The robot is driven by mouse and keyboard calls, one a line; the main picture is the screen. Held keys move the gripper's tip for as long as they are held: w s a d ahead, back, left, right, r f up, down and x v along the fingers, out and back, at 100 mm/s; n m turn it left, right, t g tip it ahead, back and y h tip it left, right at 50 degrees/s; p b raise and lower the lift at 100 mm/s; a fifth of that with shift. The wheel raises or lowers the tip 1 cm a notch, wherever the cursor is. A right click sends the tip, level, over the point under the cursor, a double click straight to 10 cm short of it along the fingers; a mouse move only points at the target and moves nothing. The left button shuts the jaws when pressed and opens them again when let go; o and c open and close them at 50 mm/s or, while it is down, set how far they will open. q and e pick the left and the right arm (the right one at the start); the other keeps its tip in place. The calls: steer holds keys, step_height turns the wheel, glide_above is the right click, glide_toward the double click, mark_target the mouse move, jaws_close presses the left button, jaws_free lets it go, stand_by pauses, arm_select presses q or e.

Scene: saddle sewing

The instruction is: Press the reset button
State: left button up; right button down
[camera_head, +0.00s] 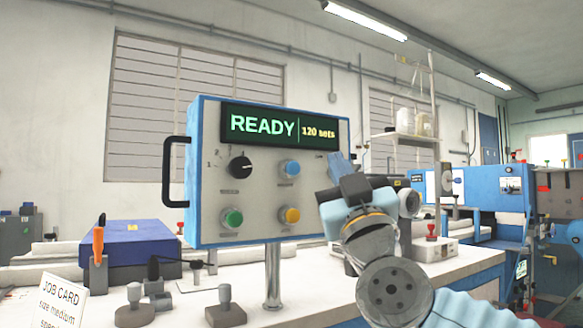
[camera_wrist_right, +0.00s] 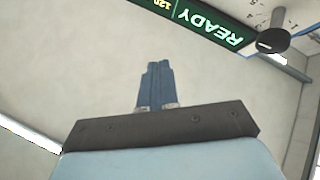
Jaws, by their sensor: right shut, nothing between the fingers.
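The control panel (camera_head: 262,195) is a grey box with blue edges on a metal post. Its display (camera_head: 278,127) reads "READY" and "120 sets". Below are a black selector knob (camera_head: 240,167), a blue button (camera_head: 290,168), a green button (camera_head: 232,218) and a yellow button (camera_head: 291,215). The small labels are too blurred to read, so I cannot tell which is reset. My right gripper (camera_head: 340,162) is shut and empty, at the panel's right edge, right of the blue button. In the right wrist view its fingers (camera_wrist_right: 156,85) are together, with the display (camera_wrist_right: 209,20) and knob (camera_wrist_right: 272,40) beyond. My left gripper is not in view.
A black handle (camera_head: 168,172) sticks out on the panel's left side. On the white table stand a blue box (camera_head: 128,243), grey weights (camera_head: 225,308) and a job card (camera_head: 52,302). A blue machine (camera_head: 500,195) stands at the right.

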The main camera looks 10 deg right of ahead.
mark_target(293, 168)
steer(key=w+a+p, duration=0.2)
steer(key=w+a, duration=0.1)
steer(key=w, duration=0.5)
steer(key=shift+w, duration=0.15)
steer(key=shift+w, duration=0.15)
stand_by(2.1)
steer(key=shift+w+a, duration=0.15)
steer(key=shift+w, duration=0.1)
steer(key=shift+w+a, duration=0.15)
steer(key=shift+w, duration=0.3)
stand_by(0.7)
stand_by(0.3)
steer(key=shift+s+d+b, duration=0.3)
steer(key=shift+s+b, duration=0.05)
steer(key=shift+s, duration=0.5)
